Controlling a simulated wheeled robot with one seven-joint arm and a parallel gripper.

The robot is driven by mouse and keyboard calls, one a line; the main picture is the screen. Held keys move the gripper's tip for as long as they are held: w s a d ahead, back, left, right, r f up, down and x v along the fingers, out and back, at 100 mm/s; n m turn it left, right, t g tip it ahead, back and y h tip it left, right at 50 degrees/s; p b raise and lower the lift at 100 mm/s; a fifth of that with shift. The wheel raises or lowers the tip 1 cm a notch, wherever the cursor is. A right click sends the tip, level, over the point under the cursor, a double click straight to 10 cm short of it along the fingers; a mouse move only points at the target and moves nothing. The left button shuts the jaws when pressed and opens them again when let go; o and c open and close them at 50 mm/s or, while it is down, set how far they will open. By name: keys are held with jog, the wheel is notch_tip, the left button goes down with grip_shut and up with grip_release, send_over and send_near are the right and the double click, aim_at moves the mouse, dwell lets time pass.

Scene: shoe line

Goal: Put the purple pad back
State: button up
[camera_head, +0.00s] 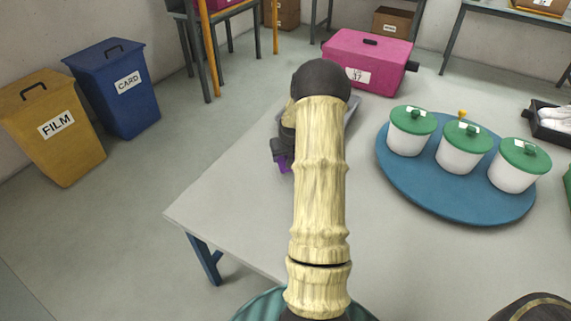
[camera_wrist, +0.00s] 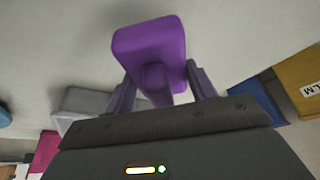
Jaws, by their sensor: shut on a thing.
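The purple pad (camera_wrist: 150,45) has a rounded block head and a stubby handle. In the wrist view my gripper (camera_wrist: 162,82) is shut on the handle, with a finger on each side. In the head view only a small purple patch (camera_head: 283,164) shows below my gripper (camera_head: 282,150), over the left part of the table; my arm hides the rest. I cannot tell the pad's height above the table. A grey object (camera_wrist: 85,104) lies left of the gripper in the wrist view; in the head view my arm mostly hides it.
On the pale table (camera_head: 235,195), a pink box (camera_head: 365,65) stands at the back. A blue round tray (camera_head: 450,195) with three green-lidded white pots is at right, with a black tray (camera_head: 548,128) beyond. Yellow FILM (camera_head: 50,150) and blue CARD (camera_head: 120,105) bins stand on the floor at left.

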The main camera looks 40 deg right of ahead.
jog(key=shift+f+b, duration=0.35)
jog(key=shift+f, duration=1.5)
jog(key=shift+f, duration=0.15)
jog(key=o, duration=1)
jog(key=shift+c, duration=0.2)
jog(key=shift+s+r, duration=0.1)
jog(key=shift+r, duration=0.5)
jog(key=p+v, duration=0.2)
jog(key=v, duration=0.9)
jog(key=shift+s+a, duration=0.15)
jog(key=shift+s, duration=0.05)
